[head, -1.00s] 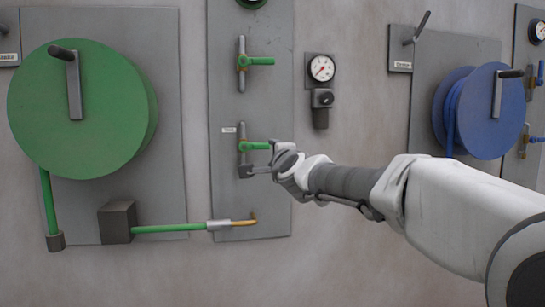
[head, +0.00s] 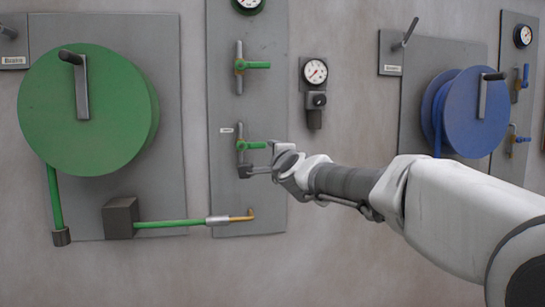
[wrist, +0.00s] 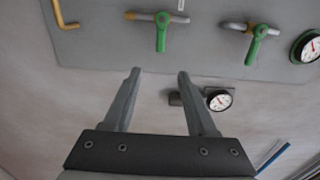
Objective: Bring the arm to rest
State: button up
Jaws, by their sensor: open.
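My arm reaches in from the right in the head view. My gripper (head: 258,158) is in front of the lower green-handled valve (head: 250,146) on the tall grey panel (head: 262,110). In the wrist view my gripper (wrist: 159,72) has its two fingers apart with nothing between them. The nearer green valve handle (wrist: 162,32) is beyond the fingertips in that view, and a gap shows between them. In the head view a finger overlaps the lower valve handle, so I cannot tell from there how far apart they are.
A green hose reel (head: 88,110) is at the left and a blue reel (head: 470,112) at the right. An upper green valve (head: 255,65) sits above. A gauge with a regulator (head: 314,72) is on the wall right of the panel. The wall below my arm is bare.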

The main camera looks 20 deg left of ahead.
jog(key=s+d+f+n+g+h, duration=0.35)
jog(key=s+d+f, duration=0.45)
jog(key=s+d, duration=0.4)
jog(key=s+d+f+n+g+h, duration=0.35)
jog(key=s+d+f, duration=0.55)
jog(key=s+d, duration=0.35)
jog(key=s+d+f+n+g+h, duration=0.25)
jog(key=s+d+f+n, duration=0.25)
jog(key=s+d+f, duration=0.5)
jog(key=s+d+r+p, duration=0.1)
jog(key=d+r+p, duration=0.2)
jog(key=r+p, duration=2.3)
jog(key=shift+s+r+p, duration=0.2)
jog(key=shift+r+p, duration=0.15)
jog(key=shift+r, duration=0.55)
